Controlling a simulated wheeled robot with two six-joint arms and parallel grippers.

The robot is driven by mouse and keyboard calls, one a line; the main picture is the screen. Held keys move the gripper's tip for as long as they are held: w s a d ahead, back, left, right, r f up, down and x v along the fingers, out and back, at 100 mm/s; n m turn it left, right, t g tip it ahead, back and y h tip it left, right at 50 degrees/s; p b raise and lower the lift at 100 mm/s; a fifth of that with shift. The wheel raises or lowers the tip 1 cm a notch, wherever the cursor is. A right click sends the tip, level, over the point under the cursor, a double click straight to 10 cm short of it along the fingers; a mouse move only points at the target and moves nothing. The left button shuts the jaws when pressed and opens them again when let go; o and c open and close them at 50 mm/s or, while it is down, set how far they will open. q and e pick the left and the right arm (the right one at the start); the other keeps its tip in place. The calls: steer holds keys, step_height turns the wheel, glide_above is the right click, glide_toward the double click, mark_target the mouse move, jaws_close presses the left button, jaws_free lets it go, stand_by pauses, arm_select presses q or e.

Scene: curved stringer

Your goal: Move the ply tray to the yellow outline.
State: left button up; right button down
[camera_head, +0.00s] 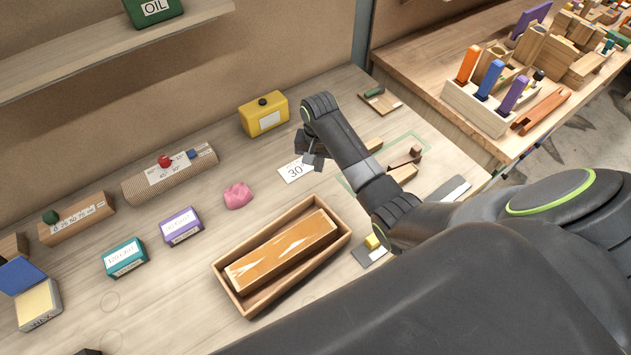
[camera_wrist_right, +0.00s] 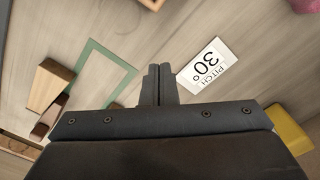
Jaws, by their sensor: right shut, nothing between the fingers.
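The ply tray, a shallow open wooden box (camera_head: 231,291), sits on the bench at the front middle in the head view. A long pale-streaked wooden block (camera_head: 283,250) lies inside it. My right gripper (camera_head: 312,160) is shut and empty, behind the tray's right end and apart from it, beside the "Pitch 30°" card. Its closed fingers show in the wrist view (camera_wrist_right: 160,84). A brown corner at that view's top edge may be the tray. I see no yellow outline; a green outline (camera_wrist_right: 78,72) shows, partly hidden by my arm in the head view. My left gripper is out of view.
A yellow can (camera_head: 264,114) stands behind my gripper. A pink lump (camera_head: 238,195), a purple box (camera_head: 182,227) and a teal box (camera_head: 125,257) stand left of the tray. A wooden block (camera_wrist_right: 48,85) lies by the green outline. The bench's front left is mostly clear.

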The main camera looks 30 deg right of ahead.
step_height(320, 180, down, 5)
steer(key=shift+r, duration=0.2)
steer(key=s+a+p, duration=0.2)
steer(key=p, duration=0.1)
steer(key=shift+s+r, duration=0.2)
steer(key=shift+r, duration=0.05)
steer(key=shift+s+a, duration=0.2)
steer(key=shift+s, duration=0.1)
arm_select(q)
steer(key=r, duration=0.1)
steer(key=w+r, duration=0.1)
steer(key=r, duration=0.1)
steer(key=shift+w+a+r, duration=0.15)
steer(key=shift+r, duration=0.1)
arm_select(e)
steer(key=shift+f, duration=0.15)
